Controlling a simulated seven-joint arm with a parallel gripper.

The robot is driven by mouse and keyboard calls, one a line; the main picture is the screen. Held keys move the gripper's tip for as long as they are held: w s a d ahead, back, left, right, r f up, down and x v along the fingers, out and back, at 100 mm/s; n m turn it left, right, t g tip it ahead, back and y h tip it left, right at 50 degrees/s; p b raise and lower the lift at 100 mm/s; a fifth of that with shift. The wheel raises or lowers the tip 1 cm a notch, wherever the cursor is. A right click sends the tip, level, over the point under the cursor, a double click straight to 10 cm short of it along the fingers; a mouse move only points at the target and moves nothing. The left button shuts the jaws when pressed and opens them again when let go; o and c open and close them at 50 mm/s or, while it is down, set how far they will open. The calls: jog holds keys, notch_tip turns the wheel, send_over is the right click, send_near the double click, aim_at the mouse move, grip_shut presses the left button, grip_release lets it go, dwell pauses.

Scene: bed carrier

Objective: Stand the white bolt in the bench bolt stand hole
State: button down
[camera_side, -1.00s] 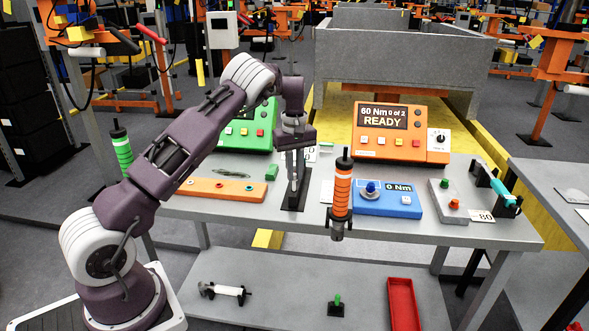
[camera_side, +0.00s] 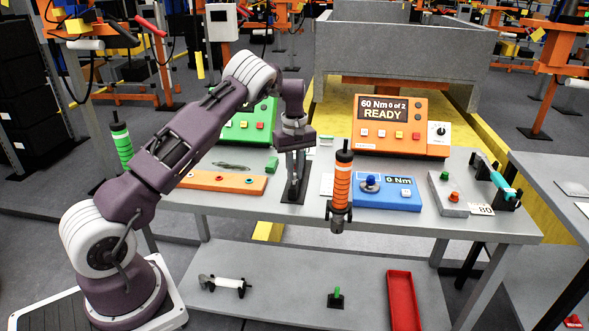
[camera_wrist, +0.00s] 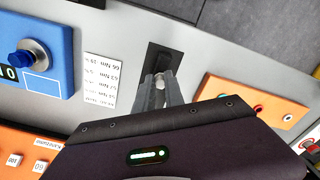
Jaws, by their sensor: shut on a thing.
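In the wrist view the fingers (camera_wrist: 160,92) close around the bolt's pale, round top (camera_wrist: 162,77). The black stand (camera_wrist: 158,53) extends beyond them. The fingers and bolt cover the stand's hole, and the bolt's lower end is hidden. The fingers look close to upright. I cannot tell whether the bolt's tip is in the hole.
An orange block (camera_side: 224,182) lies left of the stand. An upright black-and-orange tool (camera_side: 341,187) and a blue box (camera_side: 398,200) with a blue knob are to the right. Green (camera_side: 235,128) and orange (camera_side: 376,145) control boxes stand behind. A red tray (camera_side: 403,302) is on the lower shelf.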

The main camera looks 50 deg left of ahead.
jog(key=shift+f, duration=0.65)
jog(key=c, duration=1.3)
grip_release()
jog(key=shift+c, duration=0.2)
notch_tip(320, 180, up, 7)
jog(key=shift+r, duration=0.1)
